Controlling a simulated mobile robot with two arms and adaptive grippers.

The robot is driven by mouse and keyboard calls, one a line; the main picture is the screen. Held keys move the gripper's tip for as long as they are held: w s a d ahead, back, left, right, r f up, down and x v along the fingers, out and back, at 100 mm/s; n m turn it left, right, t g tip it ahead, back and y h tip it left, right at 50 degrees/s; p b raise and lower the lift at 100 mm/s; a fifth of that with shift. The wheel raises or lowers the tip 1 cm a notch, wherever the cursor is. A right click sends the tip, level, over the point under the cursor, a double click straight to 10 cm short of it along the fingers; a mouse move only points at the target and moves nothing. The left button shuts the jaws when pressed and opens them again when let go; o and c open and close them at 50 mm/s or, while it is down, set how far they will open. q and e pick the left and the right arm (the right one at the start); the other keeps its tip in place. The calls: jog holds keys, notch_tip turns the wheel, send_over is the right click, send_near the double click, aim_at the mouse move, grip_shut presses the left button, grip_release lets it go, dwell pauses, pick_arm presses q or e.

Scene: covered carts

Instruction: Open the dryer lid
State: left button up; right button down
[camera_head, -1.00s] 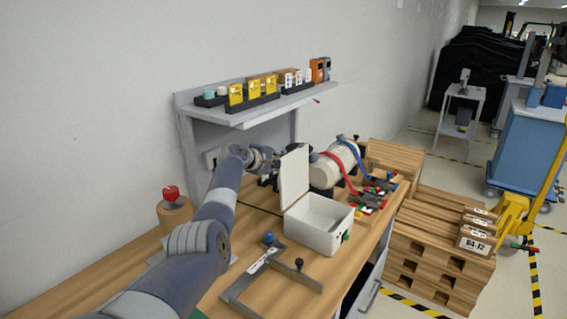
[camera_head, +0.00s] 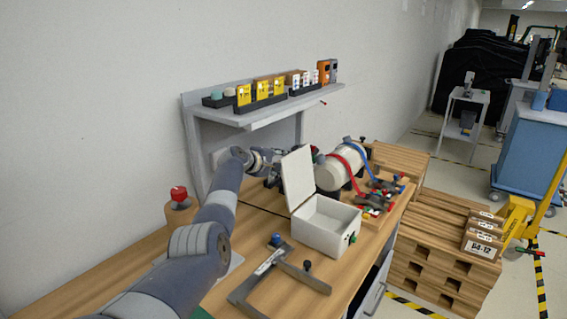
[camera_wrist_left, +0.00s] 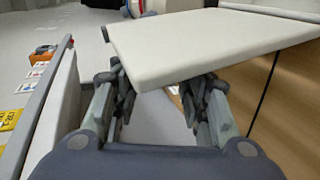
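The dryer is a white open-topped box (camera_head: 325,238) on the wooden bench in the head view. Its white lid (camera_head: 298,178) stands raised on the box's left side, leaning a little back to the left. My left gripper (camera_head: 276,178) is behind the lid, partly hidden by it. In the left wrist view the lid (camera_wrist_left: 200,45) spans the top, across the ends of my left gripper's fingers (camera_wrist_left: 160,95). The fingers are spread apart with a clear gap, not closed on the lid; whether they touch it I cannot tell. My right gripper is not in view.
A metal angle frame (camera_head: 275,275) lies in front of the box. A red button (camera_head: 180,196) is at left. A shelf (camera_head: 270,105) with small bins hangs above. Wooden pallets (camera_head: 440,255) stand at right.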

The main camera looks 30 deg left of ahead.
pick_arm(q)
jog(key=shift+r, duration=0.1)
jog(key=shift+d, duration=0.15)
jog(key=shift+w+d, duration=0.15)
jog(key=shift+w, duration=0.1)
jog(key=v, duration=1.2)
jog(key=shift+s+a, duration=0.25)
jog(key=shift+s, duration=0.05)
